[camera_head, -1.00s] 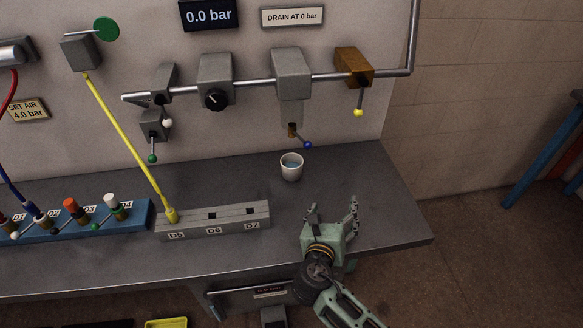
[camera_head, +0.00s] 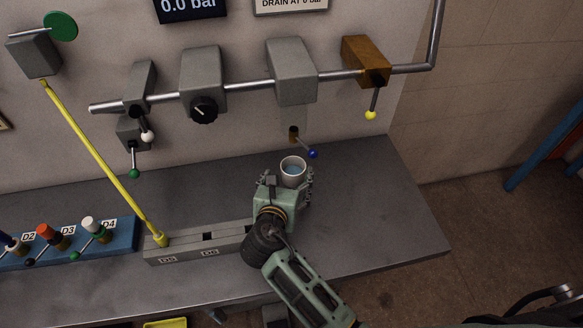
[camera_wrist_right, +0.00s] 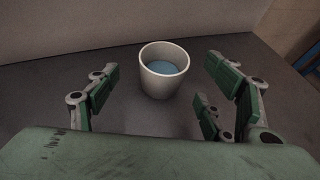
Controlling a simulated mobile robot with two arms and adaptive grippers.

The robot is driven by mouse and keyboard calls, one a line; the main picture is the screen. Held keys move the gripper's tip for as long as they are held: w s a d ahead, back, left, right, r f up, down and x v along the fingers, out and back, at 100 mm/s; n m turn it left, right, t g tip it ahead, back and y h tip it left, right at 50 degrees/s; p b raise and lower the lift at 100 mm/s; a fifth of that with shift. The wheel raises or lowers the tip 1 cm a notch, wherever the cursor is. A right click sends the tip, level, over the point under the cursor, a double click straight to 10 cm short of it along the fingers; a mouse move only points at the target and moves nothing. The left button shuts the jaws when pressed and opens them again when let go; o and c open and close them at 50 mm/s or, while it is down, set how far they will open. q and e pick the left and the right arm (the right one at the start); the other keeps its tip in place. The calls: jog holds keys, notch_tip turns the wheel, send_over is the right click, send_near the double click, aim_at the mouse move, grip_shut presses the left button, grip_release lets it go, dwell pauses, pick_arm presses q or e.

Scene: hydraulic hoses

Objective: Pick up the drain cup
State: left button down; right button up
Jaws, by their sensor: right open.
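The drain cup (camera_head: 292,172) is a small white cup with bluish liquid in it. It stands upright on the dark bench, below a small brown outlet with a blue-tipped lever. My right gripper (camera_head: 287,181) is open, just in front of the cup. In the right wrist view the cup (camera_wrist_right: 165,70) stands ahead, between the lines of the spread green-padded fingers (camera_wrist_right: 165,90), with a gap on both sides. My left gripper is not in view.
A grey block with slots (camera_head: 197,244) lies left of my right gripper. A blue rack (camera_head: 70,243) with coloured fittings is further left. The blue-tipped lever (camera_head: 305,147) hangs close above the cup. The bench (camera_head: 385,215) is clear to the right.

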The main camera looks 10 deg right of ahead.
aim_at(295, 164)
jog(key=shift+x, duration=0.95)
jog(key=p+x, duration=0.1)
jog(key=x, duration=0.3)
jog(key=shift+d+f, duration=0.25)
jog(key=shift+d, duration=0.05)
jog(key=shift+w+f, duration=0.1)
jog(key=shift+w, duration=0.15)
jog(key=shift+d, duration=0.1)
jog(key=c, duration=0.6)
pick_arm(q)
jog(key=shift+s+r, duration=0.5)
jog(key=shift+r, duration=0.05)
pick_arm(e)
jog(key=shift+s, duration=0.1)
jog(key=c, duration=0.7)
